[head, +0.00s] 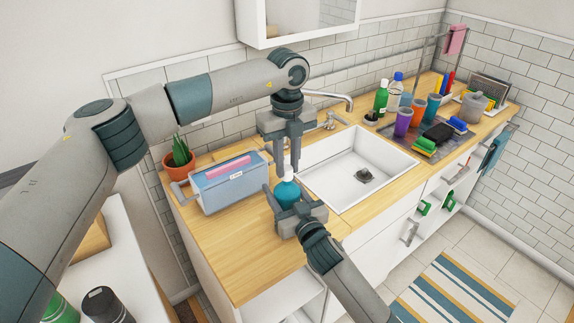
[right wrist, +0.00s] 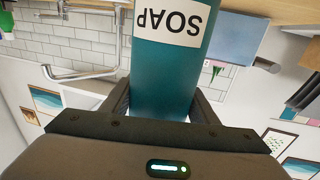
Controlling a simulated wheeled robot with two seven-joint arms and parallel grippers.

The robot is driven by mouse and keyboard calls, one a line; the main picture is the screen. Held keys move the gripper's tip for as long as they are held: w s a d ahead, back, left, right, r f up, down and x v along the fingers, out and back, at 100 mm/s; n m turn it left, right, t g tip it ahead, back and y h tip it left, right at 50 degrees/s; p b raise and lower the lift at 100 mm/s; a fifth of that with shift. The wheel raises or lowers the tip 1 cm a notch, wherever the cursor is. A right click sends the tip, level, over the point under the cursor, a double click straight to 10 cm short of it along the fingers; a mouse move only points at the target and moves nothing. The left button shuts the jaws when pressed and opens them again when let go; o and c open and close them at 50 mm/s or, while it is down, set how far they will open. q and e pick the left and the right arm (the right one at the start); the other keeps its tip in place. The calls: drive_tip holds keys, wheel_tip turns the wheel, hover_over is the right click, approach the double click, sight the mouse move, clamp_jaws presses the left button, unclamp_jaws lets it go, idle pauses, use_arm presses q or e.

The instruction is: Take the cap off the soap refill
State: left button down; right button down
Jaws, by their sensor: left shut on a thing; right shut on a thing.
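The soap refill is a teal bottle (head: 287,190) standing upright over the wooden counter, left of the sink. In the right wrist view it appears upside down as a teal body (right wrist: 165,85) with a white SOAP label (right wrist: 170,20). My right gripper (head: 296,205) is shut on the bottle's body from the front. My left gripper (head: 288,170) points down from above and is shut at the bottle's top, on the cap. The cap is small and mostly hidden between the left fingers. I cannot tell whether the cap is apart from the bottle's neck.
A blue-grey bin (head: 228,190) with a pink item stands just left of the bottle, by a potted plant (head: 179,159). The white sink (head: 340,185) and tap (head: 335,100) are on the right. Bottles, cups and sponges (head: 425,146) stand beyond. The front-left counter (head: 240,250) is clear.

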sight(287, 167)
use_arm(q)
drive_tip(key=shift+r, duration=0.6)
drive_tip(key=shift+r, duration=0.15)
drive_tip(key=shift+r, duration=1.95)
use_arm(e)
drive_tip(key=c, duration=0.6)
unclamp_jaws()
use_arm(q)
drive_tip(key=shift+f, duration=0.1)
use_arm(e)
drive_tip(key=shift+s+d, duration=0.1)
drive_tip(key=shift+s, duration=0.05)
use_arm(q)
drive_tip(key=shift+f, duration=0.2)
use_arm(e)
drive_tip(key=shift+s+d+f, duration=0.1)
drive_tip(key=shift+s+d, duration=0.15)
drive_tip(key=shift+s, duration=0.3)
use_arm(q)
wheel_tip(287, 167, down, 2)
drive_tip(key=b, duration=0.3)
drive_tip(key=shift+f, duration=0.25)
use_arm(e)
drive_tip(key=v, duration=1)
drive_tip(key=shift+s+d, duration=0.15)
drive_tip(key=shift+s, duration=0.05)
